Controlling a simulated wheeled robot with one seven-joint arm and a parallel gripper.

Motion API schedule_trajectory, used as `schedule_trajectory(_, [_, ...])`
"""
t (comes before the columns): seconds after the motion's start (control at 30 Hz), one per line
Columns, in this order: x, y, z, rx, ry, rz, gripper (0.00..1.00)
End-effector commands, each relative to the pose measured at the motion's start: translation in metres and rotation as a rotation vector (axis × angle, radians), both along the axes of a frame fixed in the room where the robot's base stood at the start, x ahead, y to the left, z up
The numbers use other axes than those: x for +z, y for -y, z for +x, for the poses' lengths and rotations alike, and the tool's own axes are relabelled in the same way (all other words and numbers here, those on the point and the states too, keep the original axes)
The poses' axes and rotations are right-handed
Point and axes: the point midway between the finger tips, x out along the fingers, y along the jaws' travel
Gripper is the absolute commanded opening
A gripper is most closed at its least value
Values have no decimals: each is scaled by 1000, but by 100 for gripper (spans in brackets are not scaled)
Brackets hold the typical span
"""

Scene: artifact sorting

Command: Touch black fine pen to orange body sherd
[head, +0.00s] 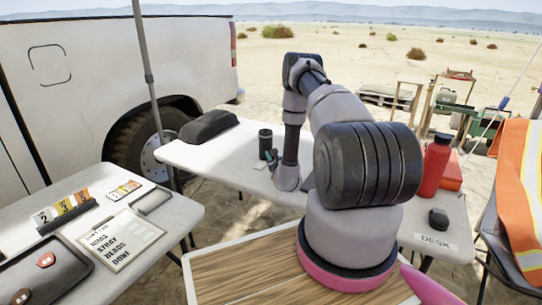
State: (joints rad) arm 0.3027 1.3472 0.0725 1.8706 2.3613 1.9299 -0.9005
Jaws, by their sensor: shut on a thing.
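My arm reaches over the far white table. My gripper (271,158) is small in view at that table, beside a dark cylindrical cup (265,140). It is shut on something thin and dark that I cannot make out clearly. No black fine pen can be told apart from the gripper and cup. I cannot tell which is the body sherd. My gripper is far from both.
The left table holds numbered tent cards (62,207), a printed sheet (113,238) and a small case (152,200). A red bottle (433,165) and black mouse (438,219) stand on the desk at right. A pole (147,75) rises between the left table and truck.

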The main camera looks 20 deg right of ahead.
Motion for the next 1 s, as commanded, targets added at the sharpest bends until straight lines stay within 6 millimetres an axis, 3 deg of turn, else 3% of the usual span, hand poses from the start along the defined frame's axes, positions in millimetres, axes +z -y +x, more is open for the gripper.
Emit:
schedule_trajectory(0.33, [2,0,0,0,-1,0,0])
schedule_trajectory(1.0, [42,0,0,-1,0,0,0])
